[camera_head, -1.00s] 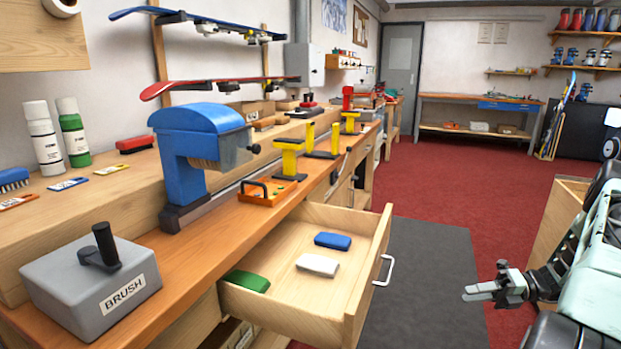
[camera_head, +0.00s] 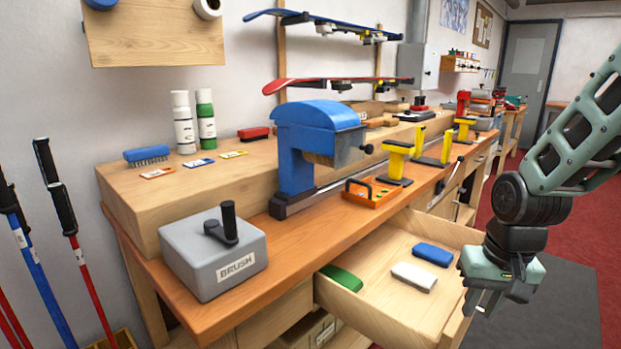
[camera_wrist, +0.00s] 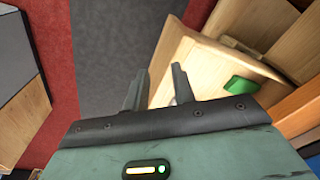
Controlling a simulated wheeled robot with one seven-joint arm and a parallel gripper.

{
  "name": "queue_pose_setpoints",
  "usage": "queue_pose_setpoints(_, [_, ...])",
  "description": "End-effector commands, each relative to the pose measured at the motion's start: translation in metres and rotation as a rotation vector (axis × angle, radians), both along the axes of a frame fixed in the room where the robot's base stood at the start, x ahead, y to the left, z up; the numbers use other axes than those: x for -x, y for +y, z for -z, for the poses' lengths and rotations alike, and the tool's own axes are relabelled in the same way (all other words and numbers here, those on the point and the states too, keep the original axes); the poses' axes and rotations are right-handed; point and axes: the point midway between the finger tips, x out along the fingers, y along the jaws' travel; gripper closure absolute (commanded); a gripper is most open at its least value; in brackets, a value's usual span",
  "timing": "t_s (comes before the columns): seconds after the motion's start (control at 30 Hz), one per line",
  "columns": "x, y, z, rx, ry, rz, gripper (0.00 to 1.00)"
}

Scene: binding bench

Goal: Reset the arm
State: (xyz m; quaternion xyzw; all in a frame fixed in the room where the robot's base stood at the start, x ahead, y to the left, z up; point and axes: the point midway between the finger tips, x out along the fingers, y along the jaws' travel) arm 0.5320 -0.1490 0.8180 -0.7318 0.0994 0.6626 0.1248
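My gripper (camera_head: 482,303) hangs from my arm at the right of the head view, pointing down by the front of the open drawer (camera_head: 385,318). In the wrist view its two fingers (camera_wrist: 160,70) stand apart with nothing held between them. The drawer holds a green block (camera_head: 342,278), a white block (camera_head: 414,276) and a blue block (camera_head: 432,255). The green block also shows in the wrist view (camera_wrist: 242,85). The drawer's handle is hidden behind my gripper in the head view.
The bench top carries a grey brush box (camera_head: 205,265), a blue machine (camera_head: 297,150), an orange tray (camera_head: 372,196) and yellow vises (camera_head: 398,160). Ski poles (camera_head: 75,265) stand at the left. A grey mat (camera_head: 560,300) on the floor is clear.

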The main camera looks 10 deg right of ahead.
Motion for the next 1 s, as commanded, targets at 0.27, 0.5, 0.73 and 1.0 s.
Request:
queue_pose_setpoints(0.27, [0.027, 0.086, -0.021, 0.047, -0.099, -0.486, 0.74])
queue_pose_setpoints(0.5, [0.082, 0.166, -0.03, 0.019, -0.018, -0.764, 0.74])
queue_pose_setpoints(0.73, [0.147, 0.215, -0.042, 0.024, 0.06, -1.013, 0.74])
queue_pose_setpoints(1.0, [0.142, 0.212, -0.1, 0.023, 0.059, -0.99, 0.74])
